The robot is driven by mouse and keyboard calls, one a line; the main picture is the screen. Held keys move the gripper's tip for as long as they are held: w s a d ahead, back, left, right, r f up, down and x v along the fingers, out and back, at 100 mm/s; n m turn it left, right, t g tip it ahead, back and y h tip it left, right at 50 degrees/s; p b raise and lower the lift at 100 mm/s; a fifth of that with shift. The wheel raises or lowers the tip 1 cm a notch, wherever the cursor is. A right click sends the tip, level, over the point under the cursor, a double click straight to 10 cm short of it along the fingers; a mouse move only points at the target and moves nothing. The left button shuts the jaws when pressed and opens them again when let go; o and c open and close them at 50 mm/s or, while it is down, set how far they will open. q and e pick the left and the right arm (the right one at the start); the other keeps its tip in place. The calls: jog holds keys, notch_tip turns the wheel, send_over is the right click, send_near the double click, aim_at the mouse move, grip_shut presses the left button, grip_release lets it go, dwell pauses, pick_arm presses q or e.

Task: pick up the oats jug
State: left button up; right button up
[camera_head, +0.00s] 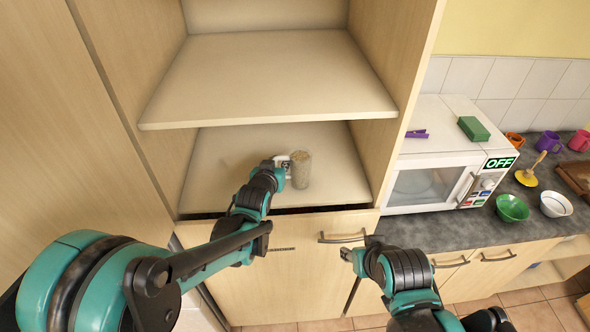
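The oats jug (301,170), a pale speckled cylinder, stands upright on the lower shelf of the open cupboard. My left gripper (283,166) reaches in from the left and is right at the jug's left side. Its small fingers overlap the area where a handle might be, so I cannot tell whether they touch or hold the jug. My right gripper (356,248) is outside the cupboard, low and to the right, in front of the lower cabinet front near a metal handle. Its fingertips look apart and nothing shows between them.
An empty upper shelf (270,80) hangs above the jug. Side walls bound the cupboard. A microwave (430,183) stands to the right, with a green block (473,129) on top. Bowls and mugs sit on the dark counter (460,230). The lower shelf is otherwise clear.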

pick_arm(q)
grip_shut()
jog(key=shift+r, duration=0.15)
